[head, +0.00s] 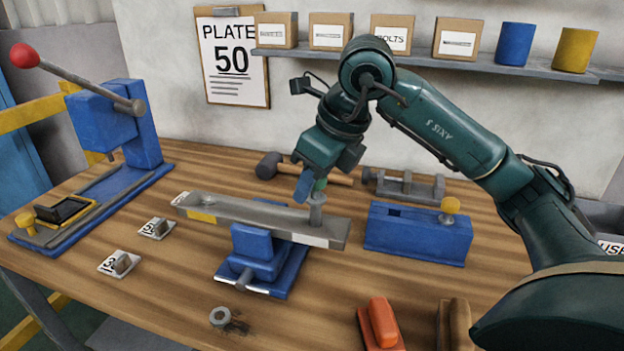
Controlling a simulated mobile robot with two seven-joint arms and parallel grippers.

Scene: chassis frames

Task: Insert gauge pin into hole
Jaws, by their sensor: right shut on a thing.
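My right gripper (311,188) comes down from above onto the upper end of a grey gauge pin (317,212) and is shut on it. The pin looks about upright, with its lower part at the top face of a long grey chassis rail (265,222), towards the rail's right end. The hole is hidden at the pin's foot, so I cannot tell whether the pin is in it or only above it. A blue vise (254,246) on the table holds the rail near its middle. My left gripper is not in view.
A blue lever press (120,125) stands at the left and a blue block (417,234) at the right. Behind the rail lie a mallet (269,166) and a grey fixture (410,186). Small numbered tags (119,264), a metal ring (220,317) and an orange-handled tool (382,322) lie in front.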

